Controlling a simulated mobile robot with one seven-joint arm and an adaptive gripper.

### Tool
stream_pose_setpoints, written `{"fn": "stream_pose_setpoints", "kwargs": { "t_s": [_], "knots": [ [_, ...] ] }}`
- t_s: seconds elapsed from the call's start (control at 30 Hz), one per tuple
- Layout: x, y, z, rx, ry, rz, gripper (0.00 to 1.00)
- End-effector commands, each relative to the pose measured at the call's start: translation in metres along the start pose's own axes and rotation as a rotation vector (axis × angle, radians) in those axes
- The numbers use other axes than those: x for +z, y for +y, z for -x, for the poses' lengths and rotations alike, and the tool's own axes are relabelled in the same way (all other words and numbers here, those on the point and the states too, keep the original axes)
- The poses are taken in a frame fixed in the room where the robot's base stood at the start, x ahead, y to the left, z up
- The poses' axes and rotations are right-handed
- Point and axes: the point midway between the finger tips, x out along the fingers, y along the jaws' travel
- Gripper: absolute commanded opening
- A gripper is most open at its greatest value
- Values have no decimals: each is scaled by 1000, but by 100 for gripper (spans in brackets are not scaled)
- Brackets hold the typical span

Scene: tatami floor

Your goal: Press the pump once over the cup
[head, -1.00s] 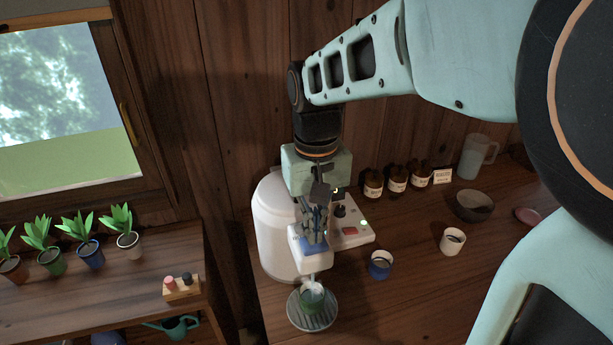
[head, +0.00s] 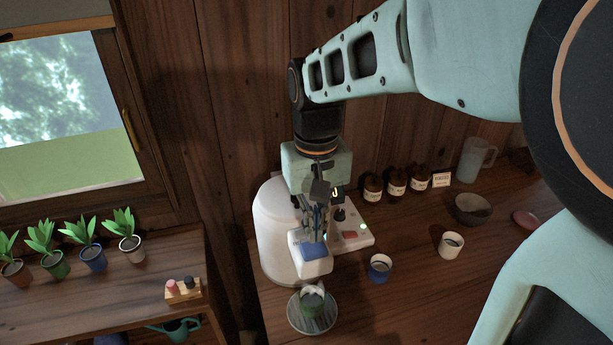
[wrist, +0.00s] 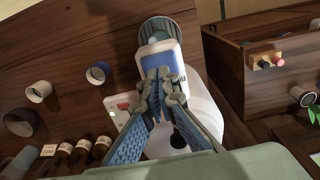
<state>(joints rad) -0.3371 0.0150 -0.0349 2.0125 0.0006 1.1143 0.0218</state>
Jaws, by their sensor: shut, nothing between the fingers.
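The pump is a white dispenser (head: 277,235) with a blue pad (head: 313,250) on top of its overhanging head. The pad also shows in the wrist view (wrist: 157,58). A green cup (head: 312,304) stands under the head on a round ribbed tray (head: 300,323); the head's lower end partly covers the cup's mouth in the head view. My gripper (head: 316,238) points down over the blue pad, its fingertips (wrist: 161,76) shut and empty. I cannot tell whether they touch the pad.
A blue cup (head: 380,268), a white cup (head: 451,245) and a dark bowl (head: 473,209) stand on the counter to the right. Several brown jars (head: 397,186) and a pitcher (head: 478,160) line the wall. Potted plants (head: 92,252) stand on the left shelf.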

Motion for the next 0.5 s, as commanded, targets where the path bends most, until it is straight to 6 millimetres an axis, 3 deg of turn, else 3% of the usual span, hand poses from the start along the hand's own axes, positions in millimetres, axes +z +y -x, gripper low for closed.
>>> {"fn": "stream_pose_setpoints", "kwargs": {
  "t_s": [0.1,0.5],
  "knots": [
    [0,0,17,0,1,0,0],
    [0,0,53,0,0,0,0]
  ]
}}
